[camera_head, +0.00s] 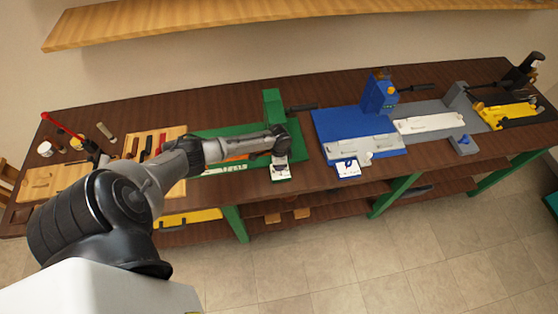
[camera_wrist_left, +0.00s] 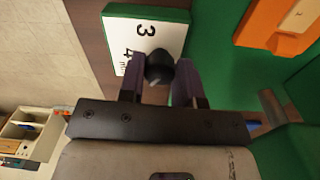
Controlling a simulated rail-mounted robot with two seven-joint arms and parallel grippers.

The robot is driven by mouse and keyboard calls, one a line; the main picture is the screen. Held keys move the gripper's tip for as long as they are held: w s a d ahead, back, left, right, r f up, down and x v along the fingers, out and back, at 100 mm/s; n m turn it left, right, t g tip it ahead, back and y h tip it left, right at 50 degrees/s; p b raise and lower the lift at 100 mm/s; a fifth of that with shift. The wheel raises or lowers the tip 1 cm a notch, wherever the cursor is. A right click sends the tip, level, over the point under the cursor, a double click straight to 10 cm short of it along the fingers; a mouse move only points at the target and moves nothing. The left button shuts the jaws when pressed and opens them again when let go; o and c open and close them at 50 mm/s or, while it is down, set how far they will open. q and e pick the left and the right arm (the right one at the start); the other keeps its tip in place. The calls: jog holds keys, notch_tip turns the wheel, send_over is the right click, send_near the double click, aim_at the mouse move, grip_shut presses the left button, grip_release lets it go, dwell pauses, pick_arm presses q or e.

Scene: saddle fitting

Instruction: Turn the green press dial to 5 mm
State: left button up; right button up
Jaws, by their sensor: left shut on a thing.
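The green press (camera_head: 272,108) stands on the workbench in the middle of the head view, with a green base. Its white dial plate (camera_head: 280,174) sits at the bench's front edge, just below my left gripper (camera_head: 281,150). In the left wrist view the dial plate (camera_wrist_left: 125,35) shows a "3" and a "4" with part of "mm"; other marks are hidden or out of view. My left gripper (camera_wrist_left: 158,82) is shut on the black dial knob (camera_wrist_left: 159,66), one finger on each side. I cannot tell where the pointer stands. My right gripper is not in view.
A blue press (camera_head: 378,98) with its own white plate (camera_head: 347,168) stands to the right. A grey press (camera_head: 457,100) and a yellow one (camera_head: 497,115) are farther right. An orange piece (camera_wrist_left: 275,25) lies on the green base. Hand tools lie on the left.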

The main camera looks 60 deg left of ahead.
pick_arm(q)
jog(key=shift+n, duration=0.3)
dwell(0.4)
jog(key=o, duration=0.9)
jog(key=shift+r, duration=0.1)
jog(key=shift+a+r+b, duration=0.2)
jog(key=shift+r+b, duration=0.1)
jog(key=shift+r, duration=6.55)
